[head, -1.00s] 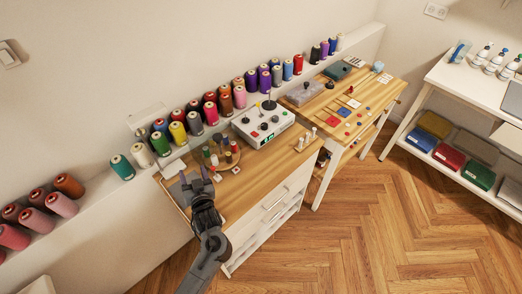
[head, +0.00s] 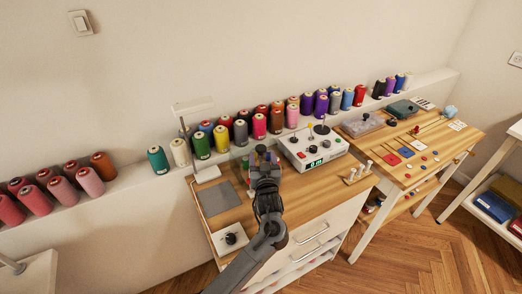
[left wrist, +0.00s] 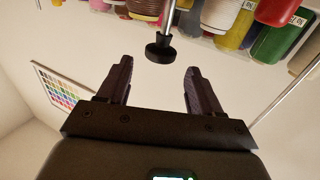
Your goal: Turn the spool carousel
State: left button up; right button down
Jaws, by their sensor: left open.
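The spool carousel (head: 245,168), a round stand of small thread spools on the wooden table, is mostly hidden behind my left gripper in the head view; only a sliver of spools shows at its left. My left gripper (head: 262,156) is over the carousel's place. In the left wrist view the gripper (left wrist: 156,86) is open and empty, its two dark fingers well apart. A black knob (left wrist: 160,51) on a thin metal rod stands just beyond and between the fingertips, apart from them. I cannot tell whether it belongs to the carousel. My right gripper is not in view.
A white control box (head: 313,148) with black knobs stands right of the gripper. A grey mat (head: 217,199) and a small white box with a black dial (head: 230,238) lie left. A white lamp (head: 205,172) stands behind. Large thread cones line the wall ledge.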

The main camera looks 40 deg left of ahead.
aim_at(261, 151)
pick_arm(q)
jog(key=shift+b+x, duration=0.6)
jog(key=shift+x, duration=2.35)
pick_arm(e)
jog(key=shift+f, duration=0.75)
pick_arm(q)
jog(key=shift+c, duration=0.2)
